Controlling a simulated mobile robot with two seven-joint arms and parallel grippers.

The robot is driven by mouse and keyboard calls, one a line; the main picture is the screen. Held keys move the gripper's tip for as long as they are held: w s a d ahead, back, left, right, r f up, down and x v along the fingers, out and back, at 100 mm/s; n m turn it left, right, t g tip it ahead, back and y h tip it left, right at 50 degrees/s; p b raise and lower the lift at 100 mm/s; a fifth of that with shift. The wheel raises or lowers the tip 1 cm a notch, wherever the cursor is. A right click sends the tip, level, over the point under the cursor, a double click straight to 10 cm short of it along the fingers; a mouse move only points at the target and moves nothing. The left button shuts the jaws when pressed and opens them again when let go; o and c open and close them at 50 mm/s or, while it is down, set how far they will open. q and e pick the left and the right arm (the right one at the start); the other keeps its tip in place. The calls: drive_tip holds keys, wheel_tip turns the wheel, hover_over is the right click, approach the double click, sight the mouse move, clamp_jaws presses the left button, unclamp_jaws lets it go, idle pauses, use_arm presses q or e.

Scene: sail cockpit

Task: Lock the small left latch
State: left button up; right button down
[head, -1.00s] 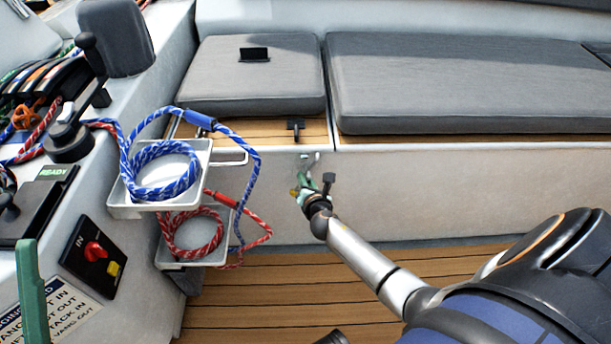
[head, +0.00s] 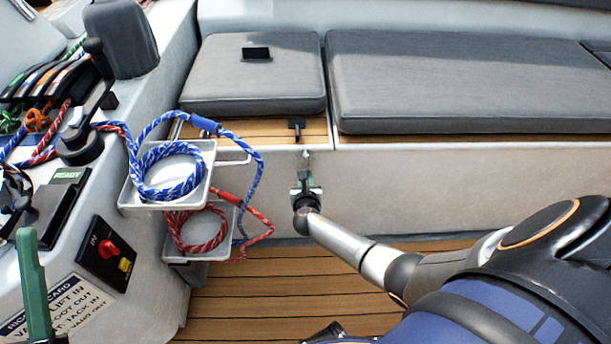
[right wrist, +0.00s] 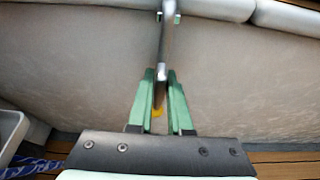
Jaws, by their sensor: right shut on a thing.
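The small latch (head: 306,155) is on the pale front of the seat locker, below the small grey cushion. In the right wrist view its grey metal lever (right wrist: 163,50) hangs down from a mount at the top edge, with a yellow part near its lower end. My right gripper (head: 305,188) is at the latch; its green fingers (right wrist: 162,95) are shut on the lever's lower part. In the head view its wrist partly covers the spot. A green finger that looks like my left gripper's (head: 33,280) shows at the lower left, over the console; its opening cannot be seen.
A black catch (head: 296,127) sits on the wood edge above. Left of the latch are trays with coiled blue rope (head: 170,170) and red rope (head: 200,230). A switch panel (head: 107,256) is on the console. The locker front right of the latch is clear.

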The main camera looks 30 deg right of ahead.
use_arm(q)
drive_tip(key=shift+w+f, duration=0.15)
drive_tip(key=shift+f, duration=0.1)
use_arm(e)
drive_tip(key=c, duration=1.2)
unclamp_jaws()
drive_tip(key=o, duration=0.3)
use_arm(q)
drive_tip(key=shift+r, duration=0.1)
drive_tip(key=shift+r, duration=0.15)
use_arm(e)
drive_tip(key=shift+s, duration=0.1)
use_arm(q)
drive_tip(key=w+a+f+n+g+y+p, duration=0.1)
drive_tip(key=w+f+n+y+p, duration=0.1)
drive_tip(key=w+f+n+y, duration=0.5)
drive_tip(key=s+f+n+g+y+p, duration=0.1)
drive_tip(key=f+g, duration=0.4)
drive_tip(key=f, duration=0.7)
drive_tip(key=s+f+n+g+y+p, duration=0.1)
drive_tip(key=s+f+g+y+p, duration=0.2)
drive_tip(key=f, duration=0.9)
drive_tip(key=shift+s+a+f+g, duration=0.2)
drive_tip(key=shift+s+a+g, duration=0.2)
drive_tip(key=shift+s+g, duration=0.55)
use_arm(e)
drive_tip(key=shift+v, duration=6.2)
